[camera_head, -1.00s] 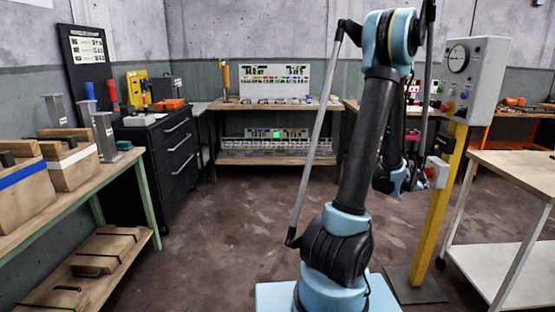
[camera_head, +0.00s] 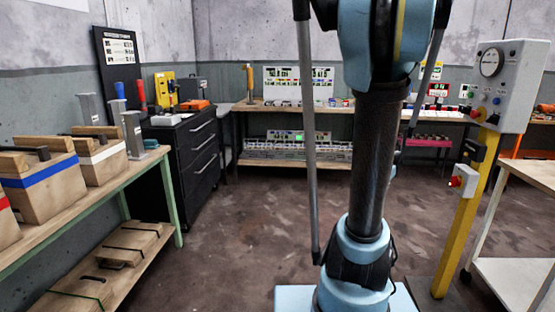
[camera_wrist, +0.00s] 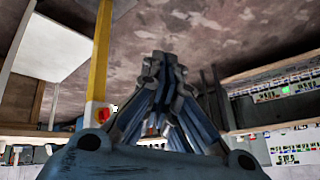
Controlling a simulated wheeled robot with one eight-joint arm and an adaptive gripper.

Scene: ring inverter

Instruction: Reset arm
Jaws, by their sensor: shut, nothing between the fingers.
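My gripper (camera_wrist: 163,75) shows in the wrist view with its fingers together and nothing between them. It points over bare floor, apart from any object. In the head view my gripper is hidden, with my dark arm link standing nearly upright in front. The yellow post (camera_head: 466,212) with a red button box (camera_head: 464,180) stands to the right of my arm, clear of it. The post also shows in the wrist view (camera_wrist: 101,65), left of my fingers, where the picture is upside down.
A bench with wooden boxes (camera_head: 41,178) runs along the left. A black drawer cabinet (camera_head: 188,150) stands behind it. A back bench (camera_head: 240,107) holds small parts. A grey gauge panel (camera_head: 510,85) tops the post, with a pale table (camera_head: 519,285) at right. The floor between is clear.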

